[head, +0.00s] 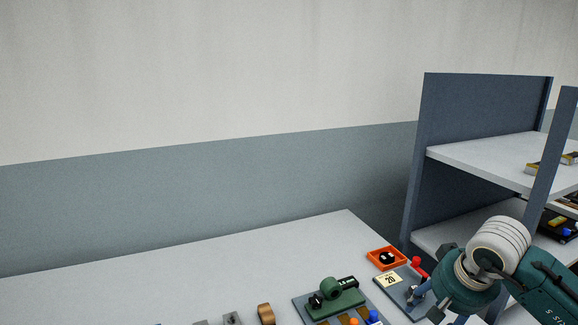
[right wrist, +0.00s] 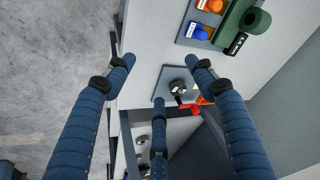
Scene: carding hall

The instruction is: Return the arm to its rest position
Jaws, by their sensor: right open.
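Below the fingers lies the grey plate (right wrist: 172,74) with a round dark and silver part and a red piece (right wrist: 187,109). I cannot tell whether the fingertips touch anything. My left gripper is not in view.
A dark blue shelf unit (head: 470,100) with white shelves stands close to the right arm. An orange tray (head: 371,256) and a green device (head: 338,298) on a board are on the white table (head: 200,272). The table's back left is clear.

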